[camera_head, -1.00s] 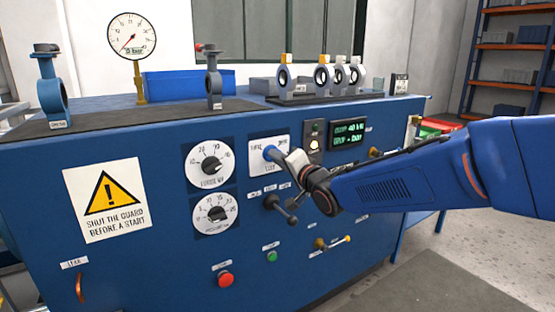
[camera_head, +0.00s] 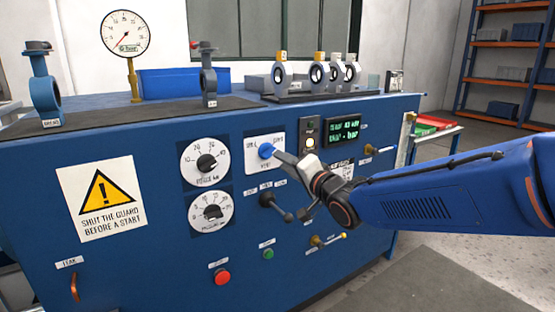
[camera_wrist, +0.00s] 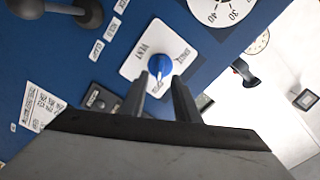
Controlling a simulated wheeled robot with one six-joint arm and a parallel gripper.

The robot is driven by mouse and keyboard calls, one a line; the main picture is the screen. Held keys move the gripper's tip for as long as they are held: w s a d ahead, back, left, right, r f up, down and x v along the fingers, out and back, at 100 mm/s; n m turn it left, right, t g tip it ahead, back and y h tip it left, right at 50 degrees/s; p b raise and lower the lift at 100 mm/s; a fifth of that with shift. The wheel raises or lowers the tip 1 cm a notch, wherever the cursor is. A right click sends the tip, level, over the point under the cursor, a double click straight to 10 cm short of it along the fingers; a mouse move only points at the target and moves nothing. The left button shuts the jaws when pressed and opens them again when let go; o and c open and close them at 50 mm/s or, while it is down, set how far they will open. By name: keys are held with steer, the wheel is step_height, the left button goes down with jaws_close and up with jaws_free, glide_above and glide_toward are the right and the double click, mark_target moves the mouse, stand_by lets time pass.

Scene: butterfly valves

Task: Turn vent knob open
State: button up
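The vent knob (camera_head: 266,150) is a small round blue knob on a white plate (camera_head: 255,168) on the front of the blue cabinet. In the wrist view the knob (camera_wrist: 159,66) sits just past my fingertips, in line with the gap between them, with VENT printed on its plate (camera_wrist: 135,60). My gripper (camera_head: 277,155) reaches in from the right, its fingertips close to the knob. In the wrist view my gripper (camera_wrist: 160,75) shows two dark fingers apart, with nothing between them. Whether a fingertip touches the knob cannot be told.
Two white dials (camera_head: 207,162) (camera_head: 212,211) are left of the plate. A dark lever (camera_head: 275,206) is below it, and a green display (camera_head: 344,132) is to the right. Red (camera_head: 222,277) and green (camera_head: 268,254) buttons are lower down. Several small valves stand on top.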

steer(key=v, duration=1.1)
steer(key=shift+d+f, duration=0.1)
steer(key=s+d+f+g+h, duration=0.1)
steer(key=s+d+f+h, duration=0.15)
steer(key=d, duration=0.35)
steer(key=s+d+f+n+g+h, duration=0.1)
steer(key=s+d+f+h, duration=0.1)
steer(key=d+f+h, duration=0.3)
steer(key=s+d+f+g+h, duration=0.1)
steer(key=s+d+f+h, duration=0.1)
steer(key=d, duration=0.5)
steer(key=s+d+f+n+g, duration=0.2)
steer(key=s+f+g, duration=0.1)
steer(key=s, duration=0.6)
steer(key=s+d+f+n+g, duration=0.2)
steer(key=s+f+g, duration=0.2)
steer(key=s, duration=0.5)
steer(key=shift+d+f, duration=0.35)
steer(key=shift+f, duration=0.65)
steer(key=shift+h, duration=0.25)
steer(key=shift+c, duration=0.6)
